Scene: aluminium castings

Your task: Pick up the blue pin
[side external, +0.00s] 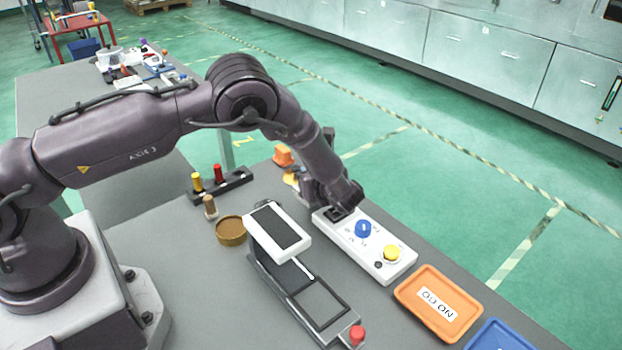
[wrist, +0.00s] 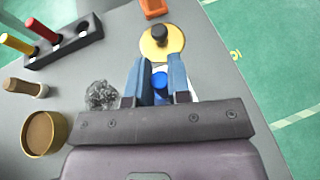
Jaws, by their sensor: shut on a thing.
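The blue pin (wrist: 159,81) shows in the wrist view as a small blue body between the two fingers of my gripper (wrist: 158,78). The fingers are shut on it. Its lower part is hard to make out. In the side view my gripper (side external: 338,205) is low over the far left end of a white control box, and the pin is hidden there. A dark rack (side external: 235,186) holds a yellow pin (side external: 197,182) and a red pin (side external: 218,174). It also shows in the wrist view (wrist: 60,50), with an empty hole at its right.
The white control box (side external: 340,245) carries a blue knob (side external: 363,229) and a yellow button (side external: 391,253). A yellow round piece with a black knob (wrist: 161,41) is just beyond my fingers. A brown dish (side external: 231,232), a white-topped device (side external: 280,228), an orange tray (side external: 405,290) and a blue tray (side external: 495,338) stand nearby.

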